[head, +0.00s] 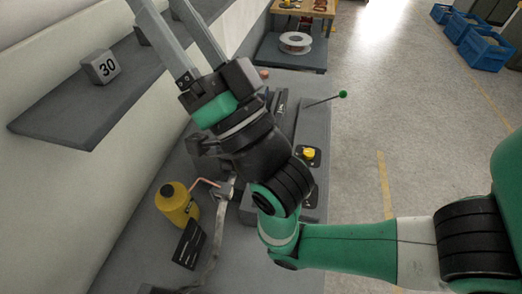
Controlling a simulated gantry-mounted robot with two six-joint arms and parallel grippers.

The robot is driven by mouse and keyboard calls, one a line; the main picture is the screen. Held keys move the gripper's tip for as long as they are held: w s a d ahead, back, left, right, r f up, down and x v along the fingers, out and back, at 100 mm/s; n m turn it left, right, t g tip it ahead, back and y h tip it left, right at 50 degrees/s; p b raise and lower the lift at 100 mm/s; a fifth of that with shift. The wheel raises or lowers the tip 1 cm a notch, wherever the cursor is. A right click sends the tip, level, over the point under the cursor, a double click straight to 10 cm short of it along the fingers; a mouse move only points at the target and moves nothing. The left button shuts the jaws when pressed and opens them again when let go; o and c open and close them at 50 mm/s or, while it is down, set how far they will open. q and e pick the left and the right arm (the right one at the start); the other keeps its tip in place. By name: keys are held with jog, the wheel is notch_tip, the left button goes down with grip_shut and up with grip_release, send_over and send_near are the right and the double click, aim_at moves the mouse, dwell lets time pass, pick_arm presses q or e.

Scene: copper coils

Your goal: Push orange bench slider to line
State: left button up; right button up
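I cannot make out an orange bench slider or a line in the head view; my arm covers much of the bench. My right gripper (166,8) is raised over the bench and points to the upper left. Its two long grey fingers stand apart with nothing seen between them, and their tips run out of the top edge. The grey bench (255,265) carries a dark machine (313,125) with a green-ball lever (343,94) and a yellow knob (308,153), partly behind my wrist. My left gripper is not in view.
A grey wall shelf (60,118) holds a block marked 30 (101,67). A yellow bottle (176,204), a bent copper-coloured rod (204,182) and a black plate (189,244) are at the bench's left. A spool (295,43) sits further back. Blue crates (486,50) stand on the floor at right.

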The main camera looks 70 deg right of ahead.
jog(key=s+d+f+m+g+h+b, duration=0.1)
jog(key=d+f+g, duration=0.2)
jog(key=f, duration=0.6)
jog(key=s+d+f+g+h, duration=0.1)
jog(key=d+f+g+h, duration=0.15)
jog(key=f, duration=0.65)
jog(key=s+d+f+n+g+y+b, duration=0.15)
jog(key=s+f, duration=0.25)
jog(key=f, duration=0.4)
jog(key=s+d+f+n+g, duration=0.1)
jog(key=s+f+g, duration=0.1)
jog(key=s+f, duration=0.35)
jog(key=s+d+f+n+g+y, duration=0.1)
jog(key=s+d+f+n+g, duration=0.1)
jog(key=f, duration=0.8)
jog(key=shift+m, duration=0.25)
jog(key=x, duration=0.3)
jog(key=p+x, duration=0.1)
jog(key=x, duration=0.3)
jog(key=r+p+x, duration=0.1)
jog(key=x, duration=0.3)
jog(key=shift+w, duration=0.35)
grip_shut()
